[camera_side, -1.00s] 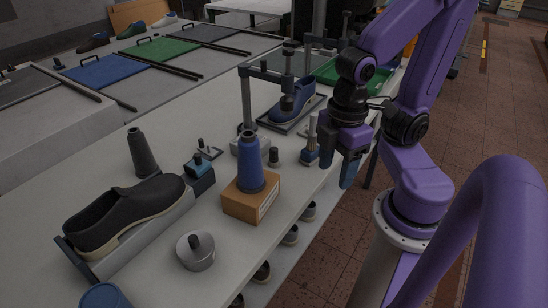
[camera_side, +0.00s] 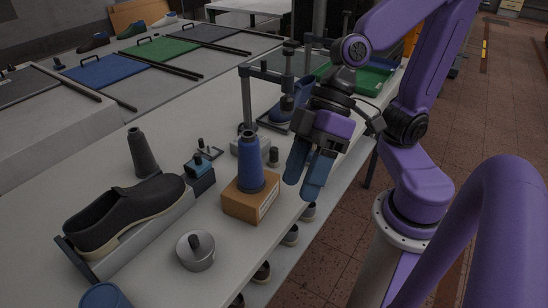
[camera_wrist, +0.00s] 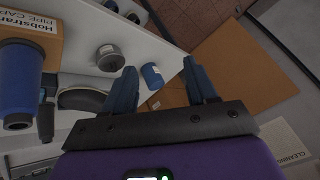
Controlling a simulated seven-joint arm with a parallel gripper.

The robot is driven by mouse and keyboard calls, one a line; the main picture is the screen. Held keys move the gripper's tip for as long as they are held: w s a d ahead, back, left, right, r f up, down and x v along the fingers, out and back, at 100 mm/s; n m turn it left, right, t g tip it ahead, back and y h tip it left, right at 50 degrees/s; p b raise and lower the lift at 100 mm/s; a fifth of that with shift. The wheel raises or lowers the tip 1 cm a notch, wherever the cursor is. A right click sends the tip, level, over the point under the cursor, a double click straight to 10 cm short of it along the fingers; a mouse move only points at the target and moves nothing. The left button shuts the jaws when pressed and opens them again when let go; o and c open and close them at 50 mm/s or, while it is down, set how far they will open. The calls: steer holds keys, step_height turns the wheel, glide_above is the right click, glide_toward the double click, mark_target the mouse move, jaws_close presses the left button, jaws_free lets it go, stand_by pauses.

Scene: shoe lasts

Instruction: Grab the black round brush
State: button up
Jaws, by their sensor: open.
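I cannot tell for sure which thing is the black round brush. A round grey drum with a black knob on top (camera_side: 196,252) stands at the table's front; it also shows in the wrist view (camera_wrist: 109,58). A small dark knobbed piece (camera_side: 273,157) stands behind the box, near my gripper. My gripper (camera_side: 302,186) is open and empty, above the table's right edge, to the right of the blue spool. In the wrist view its two blue fingers (camera_wrist: 160,70) are spread apart, with the drum to their left.
A blue cone spool (camera_side: 250,163) stands on a cardboard box (camera_side: 250,203). A black shoe (camera_side: 125,212) lies on a grey stand at left, with a dark cone (camera_side: 142,152) behind it. A blue cup (camera_side: 105,297) is at the front, also in the wrist view (camera_wrist: 152,76).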

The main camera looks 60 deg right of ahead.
mark_target(274, 149)
steer(key=w+a+r+m+t+y, duration=0.2)
steer(key=w+m+t, duration=0.4)
steer(key=w, duration=0.4)
steer(key=w+d+f+m+t+h, duration=0.1)
steer(key=w+d+m+t+h, duration=0.4)
steer(key=w+d, duration=0.2)
steer(key=s+d+f+m+g+h, duration=0.15)
steer(key=d+m+h, duration=0.45)
steer(key=d+h, duration=0.75)
step_height(274, 149, down, 16)
steer(key=d+y, duration=0.3)
steer(key=shift+w+a+x, duration=0.15)
steer(key=shift+x, duration=1.8)
steer(key=shift+w+a+x, duration=0.1)
steer(key=shift+a+x, duration=0.05)
steer(key=shift+x, duration=1.8)
steer(key=shift+r, duration=0.1)
